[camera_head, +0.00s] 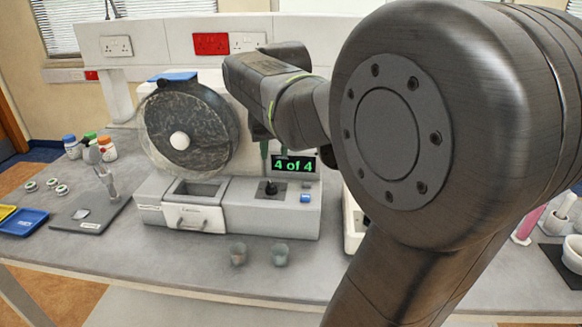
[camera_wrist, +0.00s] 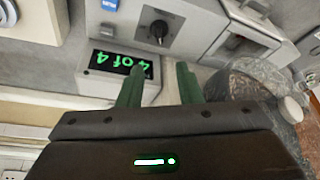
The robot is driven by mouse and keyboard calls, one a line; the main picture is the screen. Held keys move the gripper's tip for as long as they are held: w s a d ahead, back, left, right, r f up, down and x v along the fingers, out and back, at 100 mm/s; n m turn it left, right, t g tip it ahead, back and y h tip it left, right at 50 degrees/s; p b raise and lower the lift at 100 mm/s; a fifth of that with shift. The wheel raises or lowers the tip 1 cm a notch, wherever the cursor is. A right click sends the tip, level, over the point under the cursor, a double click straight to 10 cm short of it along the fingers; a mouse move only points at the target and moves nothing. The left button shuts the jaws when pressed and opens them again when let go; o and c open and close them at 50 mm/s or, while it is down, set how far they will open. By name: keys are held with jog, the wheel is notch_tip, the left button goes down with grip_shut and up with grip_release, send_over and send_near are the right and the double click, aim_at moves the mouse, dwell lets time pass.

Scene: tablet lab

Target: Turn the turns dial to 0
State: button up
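The turns dial (camera_wrist: 158,29) is a dark knob with a pointer on the grey front panel of the machine. It also shows in the head view (camera_head: 270,188), below the display. The display (camera_head: 295,164) reads "4 of 4" in green; in the wrist view the same display (camera_wrist: 120,63) appears upside down. My gripper (camera_wrist: 162,75) has two green fingers, parted with nothing between them. It is above and behind the dial, apart from it. In the head view my arm hides most of the gripper. The dial's scale marks are too small to read.
A large dark drum (camera_head: 190,128) with a white hub stands left of the display. A drawer (camera_head: 193,217) and a blue button (camera_head: 305,198) flank the dial. My arm covers the right side.

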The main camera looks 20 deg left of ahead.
aim_at(271, 182)
jog(key=x, duration=1.2)
grip_shut()
